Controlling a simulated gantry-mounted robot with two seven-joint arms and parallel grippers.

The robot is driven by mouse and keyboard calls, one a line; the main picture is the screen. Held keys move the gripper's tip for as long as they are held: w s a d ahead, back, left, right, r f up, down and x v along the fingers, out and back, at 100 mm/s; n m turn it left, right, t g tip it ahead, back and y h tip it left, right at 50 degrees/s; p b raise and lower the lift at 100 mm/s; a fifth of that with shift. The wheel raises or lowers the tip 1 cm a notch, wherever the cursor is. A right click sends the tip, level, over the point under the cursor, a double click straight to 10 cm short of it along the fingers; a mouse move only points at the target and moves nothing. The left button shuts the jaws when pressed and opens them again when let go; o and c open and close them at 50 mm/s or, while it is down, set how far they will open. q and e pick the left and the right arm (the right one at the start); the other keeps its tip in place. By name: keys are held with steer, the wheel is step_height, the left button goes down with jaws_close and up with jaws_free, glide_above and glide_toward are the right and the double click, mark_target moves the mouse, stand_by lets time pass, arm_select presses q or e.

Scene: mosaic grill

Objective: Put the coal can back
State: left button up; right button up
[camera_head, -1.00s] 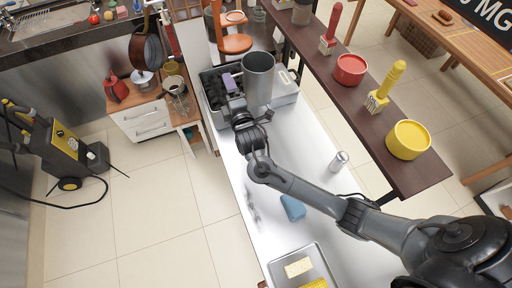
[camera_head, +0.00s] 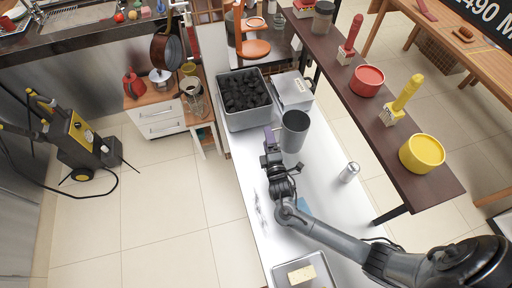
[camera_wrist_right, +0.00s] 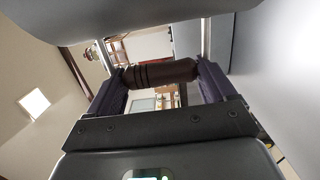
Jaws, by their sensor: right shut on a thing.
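The coal can (camera_head: 294,131) is a grey metal cylinder, open at the top. It is roughly upright at the steel counter, just in front of the coal bin; I cannot tell whether its base touches the counter. My right gripper (camera_head: 275,145) is at the can's left side. In the right wrist view, its purple fingers are shut on the can's dark ribbed handle (camera_wrist_right: 158,73). The grey coal bin (camera_head: 247,118) holds black coal at the counter's far end. My left gripper is not in view.
A white-grey box (camera_head: 292,91) is right of the bin. A silver shaker (camera_head: 349,172) stands on the steel counter (camera_head: 328,210); a tray (camera_head: 322,271) lies near. The dark shelf (camera_head: 440,180) with red and yellow pots runs along the right.

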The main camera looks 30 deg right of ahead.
steer(key=shift+w+a+f+b, duration=0.35)
steer(key=shift+w+a+f, duration=0.35)
steer(key=shift+f, duration=0.5)
steer(key=shift+w+a+f+b, duration=0.4)
steer(key=shift+w+f, duration=0.45)
steer(key=shift+f, duration=0.4)
steer(key=shift+w+a+f+b, duration=0.35)
steer(key=shift+w+a+f, duration=0.35)
steer(key=shift+f, duration=0.5)
steer(key=shift+w+d, duration=0.1)
steer(key=shift+d, duration=0.1)
steer(key=shift+f, duration=0.15)
steer(key=o, duration=1.4)
